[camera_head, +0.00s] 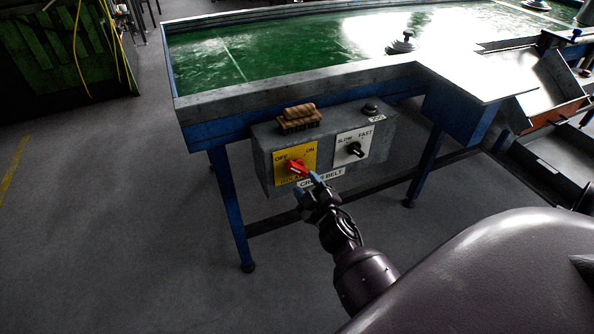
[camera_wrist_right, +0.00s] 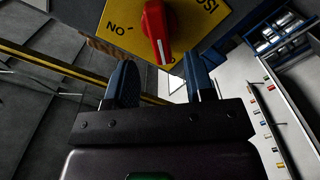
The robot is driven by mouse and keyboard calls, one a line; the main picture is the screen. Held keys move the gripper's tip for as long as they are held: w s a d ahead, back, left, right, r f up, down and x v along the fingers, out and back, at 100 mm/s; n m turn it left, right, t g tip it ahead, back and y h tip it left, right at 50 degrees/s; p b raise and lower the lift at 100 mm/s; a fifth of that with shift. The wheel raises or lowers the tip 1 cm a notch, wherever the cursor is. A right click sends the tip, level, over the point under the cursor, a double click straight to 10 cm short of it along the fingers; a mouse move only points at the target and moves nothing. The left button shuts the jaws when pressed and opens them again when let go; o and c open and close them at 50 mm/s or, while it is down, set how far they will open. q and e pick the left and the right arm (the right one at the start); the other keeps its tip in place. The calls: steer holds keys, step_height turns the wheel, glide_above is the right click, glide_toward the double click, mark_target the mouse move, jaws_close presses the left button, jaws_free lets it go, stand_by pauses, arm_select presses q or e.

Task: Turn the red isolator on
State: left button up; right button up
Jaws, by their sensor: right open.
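The plate is on the left of a grey control box under the belt table. My right gripper (camera_head: 307,184) is just in front of it, at its lower right. In the right wrist view the isolator (camera_wrist_right: 157,30) has a white mark on its lower end, toward the gap between my open fingers (camera_wrist_right: 158,72). The fingers look empty and apart from the handle. Which label the mark faces is unclear. My left gripper is out of view.
A black SLOW/FAST knob (camera_head: 355,149) sits right of the isolator on the grey box (camera_head: 262,155). A wooden brush (camera_head: 299,118) and a dark button (camera_head: 370,108) are on top. The green belt (camera_head: 290,50) is above, with blue table legs (camera_head: 229,205) around the box.

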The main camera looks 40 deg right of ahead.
mark_target(299, 172)
steer(key=shift+b+x, duration=0.3)
steer(key=shift+x, duration=2.85)
jaws_close()
